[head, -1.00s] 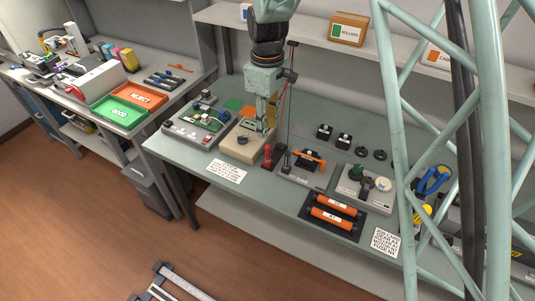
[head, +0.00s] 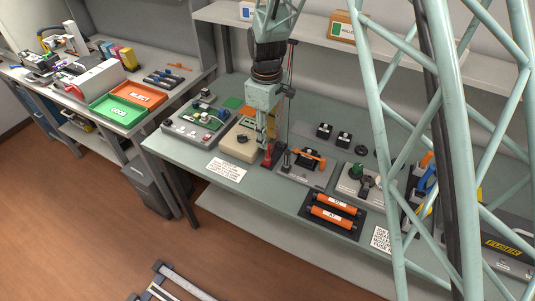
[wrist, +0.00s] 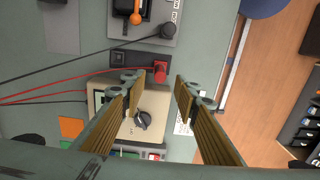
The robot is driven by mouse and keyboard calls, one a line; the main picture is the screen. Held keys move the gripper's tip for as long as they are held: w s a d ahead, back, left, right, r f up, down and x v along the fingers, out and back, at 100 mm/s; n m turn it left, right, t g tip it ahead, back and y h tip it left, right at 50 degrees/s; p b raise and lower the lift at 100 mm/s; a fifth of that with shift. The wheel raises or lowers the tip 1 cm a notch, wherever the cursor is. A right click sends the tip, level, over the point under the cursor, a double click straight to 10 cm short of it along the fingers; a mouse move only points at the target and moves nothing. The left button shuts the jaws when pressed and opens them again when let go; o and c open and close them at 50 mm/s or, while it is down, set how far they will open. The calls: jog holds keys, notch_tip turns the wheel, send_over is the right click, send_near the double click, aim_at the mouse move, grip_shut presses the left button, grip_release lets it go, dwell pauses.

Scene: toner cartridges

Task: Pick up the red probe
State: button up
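The red probe (head: 266,157) stands in a small dark holder at the front right of the beige meter (head: 240,142). In the wrist view the red probe (wrist: 160,72) shows end-on beside the holder block (wrist: 128,58), with a red cable running left. My gripper (head: 264,144) is low over the bench, just above the red probe. In the wrist view my gripper (wrist: 171,78) is open, its two pads apart.
A grey fixture with an orange lever (head: 307,161) stands close right of the probe. Orange rollers (head: 333,212) lie on a dark tray farther right. A grey board fixture (head: 197,125) is left of the meter. A paper label (head: 226,170) lies on the clear front edge.

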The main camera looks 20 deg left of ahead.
aim_at(268, 152)
jog(key=shift+f, duration=1.6)
jog(key=shift+f, duration=0.1)
jog(key=shift+d+f, duration=0.15)
jog(key=shift+f, duration=2.35)
jog(key=shift+c, duration=0.5)
jog(key=c, duration=0.7)
